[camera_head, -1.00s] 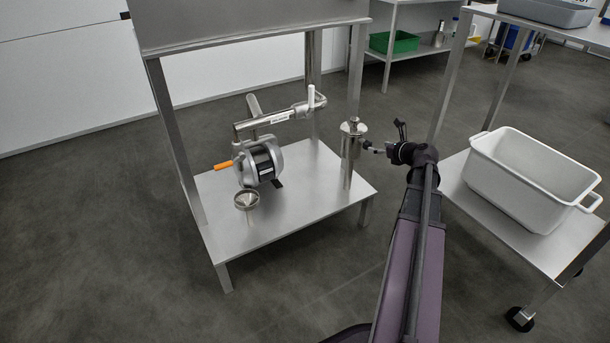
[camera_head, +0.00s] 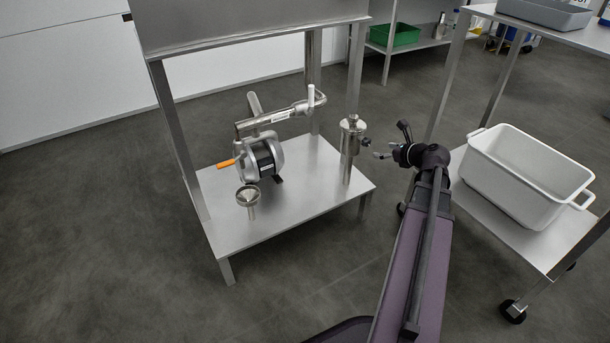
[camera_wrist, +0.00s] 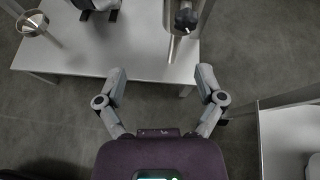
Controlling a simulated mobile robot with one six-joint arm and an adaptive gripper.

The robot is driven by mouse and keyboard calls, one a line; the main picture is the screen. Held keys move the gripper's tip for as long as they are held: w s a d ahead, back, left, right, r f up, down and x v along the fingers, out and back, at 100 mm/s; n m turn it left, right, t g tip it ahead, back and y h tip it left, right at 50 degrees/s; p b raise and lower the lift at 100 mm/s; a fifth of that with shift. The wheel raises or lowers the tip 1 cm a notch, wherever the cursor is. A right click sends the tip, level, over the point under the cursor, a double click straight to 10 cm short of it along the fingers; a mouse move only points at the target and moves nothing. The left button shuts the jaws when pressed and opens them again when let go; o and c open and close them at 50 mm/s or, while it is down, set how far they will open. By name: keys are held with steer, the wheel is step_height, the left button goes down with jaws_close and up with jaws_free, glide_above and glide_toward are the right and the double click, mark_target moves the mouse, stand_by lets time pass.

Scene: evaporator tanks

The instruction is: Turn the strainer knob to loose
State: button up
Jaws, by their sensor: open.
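The strainer (camera_head: 351,148) is an upright steel cylinder at the right side of the low steel shelf. Its small dark knob (camera_head: 366,142) sticks out on the right, facing my gripper. My gripper (camera_head: 388,142) is open and empty, to the right of the knob, with a visible gap between them. In the wrist view, the strainer (camera_wrist: 172,46) stands at the top right of centre, with the round dark knob (camera_wrist: 187,18) at its near side. My open fingers (camera_wrist: 161,80) are spread below it and touch nothing. The knob's turn position cannot be told.
A pump (camera_head: 258,157) with an orange handle and a steel pipe (camera_head: 280,116) stand left on the shelf, behind a funnel (camera_head: 248,194). A cart with a white tub (camera_head: 525,175) stands close to the right of my arm. Open floor (camera_head: 290,290) lies in front.

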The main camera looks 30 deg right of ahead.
steer(key=w+a+f+n+g+y+p, duration=0.2)
steer(key=a+n+g+p, duration=0.3)
steer(key=a+n, duration=1.3)
steer(key=shift+a+n+g+p, duration=0.35)
steer(key=shift+a+g, duration=1.15)
steer(key=shift+a, duration=2.9)
steer(key=shift+f, duration=0.1)
